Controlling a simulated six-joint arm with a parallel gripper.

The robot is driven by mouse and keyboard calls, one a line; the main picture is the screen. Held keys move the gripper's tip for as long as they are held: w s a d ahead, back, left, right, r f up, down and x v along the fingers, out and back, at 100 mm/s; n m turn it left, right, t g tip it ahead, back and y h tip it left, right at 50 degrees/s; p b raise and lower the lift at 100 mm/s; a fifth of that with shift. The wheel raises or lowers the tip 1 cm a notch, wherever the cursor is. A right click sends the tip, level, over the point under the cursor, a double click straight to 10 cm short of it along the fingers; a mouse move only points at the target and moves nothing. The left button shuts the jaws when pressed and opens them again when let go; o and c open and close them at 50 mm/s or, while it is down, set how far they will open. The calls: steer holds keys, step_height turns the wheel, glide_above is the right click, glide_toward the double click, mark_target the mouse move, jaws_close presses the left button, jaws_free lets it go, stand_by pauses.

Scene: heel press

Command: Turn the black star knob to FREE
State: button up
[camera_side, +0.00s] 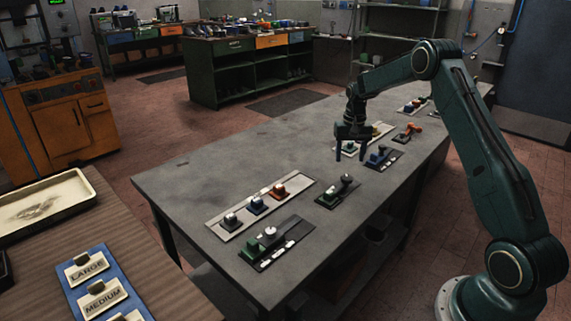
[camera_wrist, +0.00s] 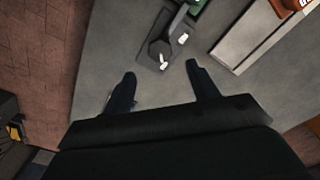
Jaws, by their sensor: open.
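The marks are too small to read, so I cannot tell the knob's setting. My gripper (camera_side: 350,156) is open and empty above the table, apart from the knob. In the wrist view its two fingers (camera_wrist: 161,72) point towards the knob, which shows just beyond and between the tips.
A pale strip (camera_side: 232,222) with several coloured knobs and another dark plate (camera_side: 263,267) with a green block lie nearer the camera. The table's left part (camera_side: 215,180) is clear.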

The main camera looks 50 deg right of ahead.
mark_target(347, 177)
step_height(347, 177, down, 8)
steer(key=shift+r, duration=0.15)
stand_by(0.3)
jaws_close()
